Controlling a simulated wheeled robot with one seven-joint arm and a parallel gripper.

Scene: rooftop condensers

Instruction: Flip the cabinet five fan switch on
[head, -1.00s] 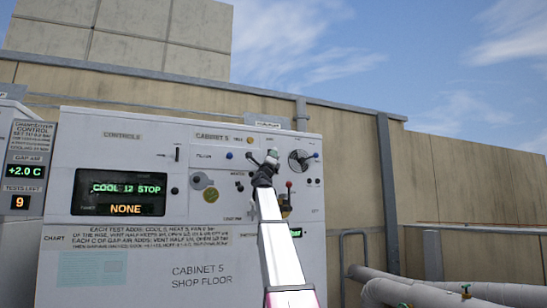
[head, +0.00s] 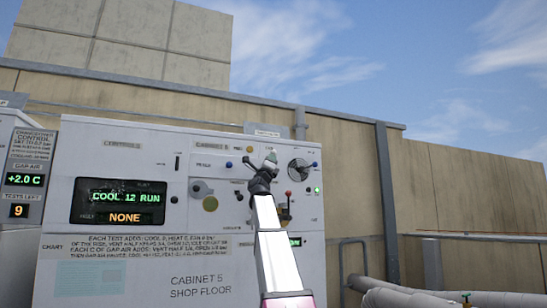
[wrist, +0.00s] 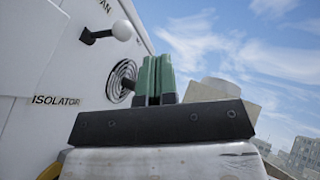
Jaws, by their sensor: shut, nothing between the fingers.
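Cabinet 5 (head: 190,270) is a white control cabinet in the head view. A lever switch with a white ball tip (wrist: 122,31) sticks out from its face in the wrist view, beside a partly cropped label ending in "AN". My gripper (head: 271,158) is in front of the cabinet's upper right panel and hides part of it. Its green fingers (wrist: 154,78) are shut and empty, apart from the lever in the wrist view. The round fan grille (head: 300,169) is right of the gripper; it also shows behind the fingers in the wrist view (wrist: 121,80). The display (head: 118,203) reads "COOL 12 RUN" and "NONE".
A red-knobbed lever (head: 288,194) and a lit green lamp (head: 317,190) are right of my gripper. An "ISOLATOR" label (wrist: 56,100) is at left in the wrist view. White pipes (head: 405,298) run at lower right. Open sky lies above the wall.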

